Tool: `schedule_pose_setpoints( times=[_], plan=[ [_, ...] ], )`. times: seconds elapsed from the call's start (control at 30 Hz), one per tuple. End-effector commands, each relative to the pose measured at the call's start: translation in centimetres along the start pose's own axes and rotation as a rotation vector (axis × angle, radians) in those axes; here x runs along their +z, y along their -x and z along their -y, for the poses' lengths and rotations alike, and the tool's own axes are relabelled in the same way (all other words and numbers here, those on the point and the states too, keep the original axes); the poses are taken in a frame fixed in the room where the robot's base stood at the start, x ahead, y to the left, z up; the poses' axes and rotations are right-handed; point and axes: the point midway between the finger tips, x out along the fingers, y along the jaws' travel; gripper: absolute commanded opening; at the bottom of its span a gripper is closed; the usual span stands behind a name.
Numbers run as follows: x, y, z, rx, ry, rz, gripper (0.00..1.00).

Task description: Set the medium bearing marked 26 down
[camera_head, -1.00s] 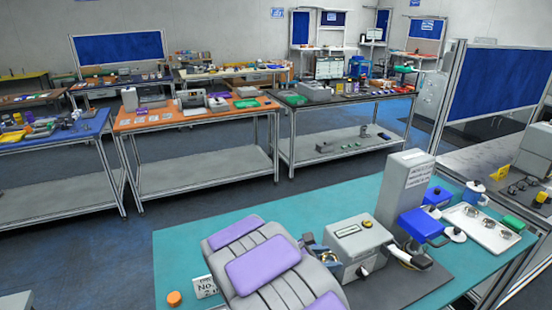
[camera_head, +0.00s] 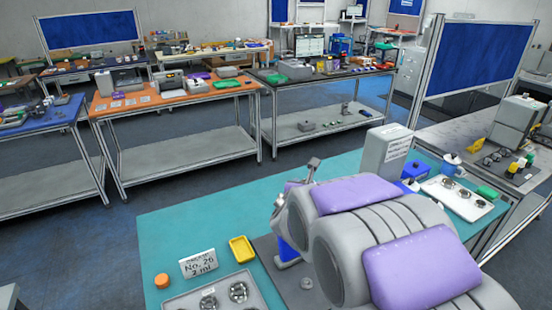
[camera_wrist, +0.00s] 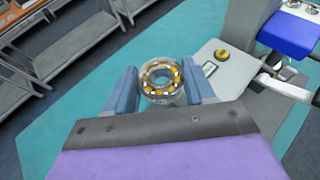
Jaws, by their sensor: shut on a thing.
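In the wrist view my gripper (camera_wrist: 160,74) is shut on a round metal bearing (camera_wrist: 161,90), with a blue-grey finger on each side of it. The bearing shows yellow and white parts in its ring around an open centre. No mark on it can be read. It is held above the teal tabletop, beside a grey box with a yellow button (camera_wrist: 223,54). In the head view my arm hides the gripper and the held bearing.
A yellow dish (camera_head: 242,250) and an orange cap (camera_head: 162,281) are near the card. A tall grey box (camera_head: 384,152) stands at the back. A white tray (camera_head: 433,190) with several bearings lies at right. The table's left part is clear.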

Motion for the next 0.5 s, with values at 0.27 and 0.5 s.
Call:
schedule_pose_setpoints(
  times=[0.27, 0.5],
  plan=[
    [-0.1, -0.4, 0.1, -0.030, -0.009, 0.000, 0.12],
    [-0.9, -1.9, 0.6, -0.184, -0.077, -0.002, 0.12]
  ],
)
